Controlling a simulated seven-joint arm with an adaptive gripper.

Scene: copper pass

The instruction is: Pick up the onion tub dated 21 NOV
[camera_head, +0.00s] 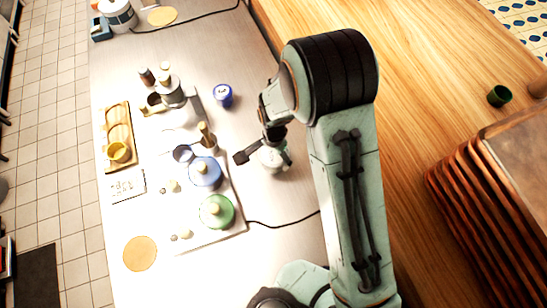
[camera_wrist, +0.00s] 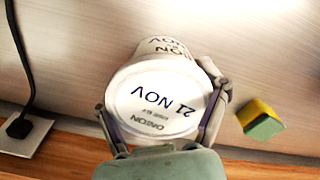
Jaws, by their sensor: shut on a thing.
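A white tub (camera_wrist: 150,100) with a round lid fills the middle of the wrist view. Its lid reads "21 NOV" in dark print, upside down, with smaller print that I cannot read surely. Printed white side (camera_wrist: 165,46) shows beyond the lid; I cannot tell whether it is the same tub or another under it. My gripper (camera_wrist: 162,102) is shut on the tub, one finger at each side. In the head view the pale tub (camera_head: 273,160) shows below my gripper (camera_head: 268,150), partly hidden by it. Whether it is clear of the counter is unclear.
A yellow and green sponge (camera_wrist: 262,119) lies right of the tub in the wrist view. A blue tub (camera_head: 222,95) stands on the counter (camera_head: 215,50). Blue-lidded (camera_head: 205,172) and green-lidded (camera_head: 216,211) pots stand left of my gripper. A black cable (camera_head: 285,222) crosses the counter.

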